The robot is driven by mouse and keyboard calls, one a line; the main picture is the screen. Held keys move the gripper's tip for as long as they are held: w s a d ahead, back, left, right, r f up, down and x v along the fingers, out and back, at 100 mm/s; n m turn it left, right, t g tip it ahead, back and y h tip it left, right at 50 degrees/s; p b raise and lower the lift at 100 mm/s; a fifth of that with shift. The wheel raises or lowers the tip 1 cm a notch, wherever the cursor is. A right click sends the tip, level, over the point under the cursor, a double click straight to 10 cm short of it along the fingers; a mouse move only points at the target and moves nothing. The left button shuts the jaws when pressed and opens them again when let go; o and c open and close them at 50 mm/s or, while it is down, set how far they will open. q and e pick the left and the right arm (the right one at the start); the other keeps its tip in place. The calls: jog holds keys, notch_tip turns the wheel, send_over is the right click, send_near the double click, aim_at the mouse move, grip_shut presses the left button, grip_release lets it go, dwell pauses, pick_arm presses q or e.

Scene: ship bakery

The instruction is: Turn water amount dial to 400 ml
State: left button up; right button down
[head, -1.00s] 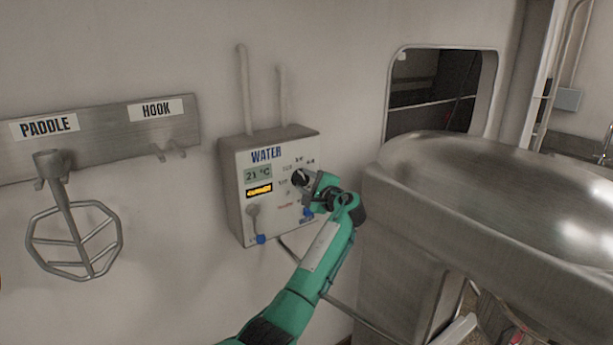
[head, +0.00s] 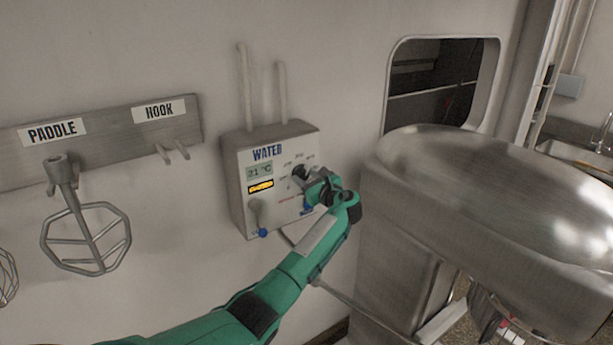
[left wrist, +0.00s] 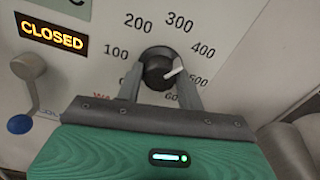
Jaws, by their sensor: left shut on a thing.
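The water amount dial (left wrist: 158,66) is a black round knob with a white pointer on the water panel (head: 240,190). In the left wrist view the pointer tilts to the upper right, toward the space between the 400 (left wrist: 203,50) and 500 (left wrist: 197,80) marks. My left gripper (left wrist: 160,82) has one finger on each side of the knob and is shut on it. In the head view my left gripper (head: 310,180) covers part of the dial. My right gripper is not in view.
The panel shows 21 °C and a lit CLOSED sign (left wrist: 52,34). A lever with a blue tip (left wrist: 20,123) is left of the dial. A large metal mixer (head: 480,190) stands close at right. A paddle (head: 85,235) hangs on the wall rack at left.

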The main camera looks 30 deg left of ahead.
pick_arm(q)
jog(key=shift+m, duration=1)
jog(key=o, duration=1)
jog(key=b+v, duration=0.6)
jog(key=v, duration=0.7)
jog(key=shift+d, duration=0.4)
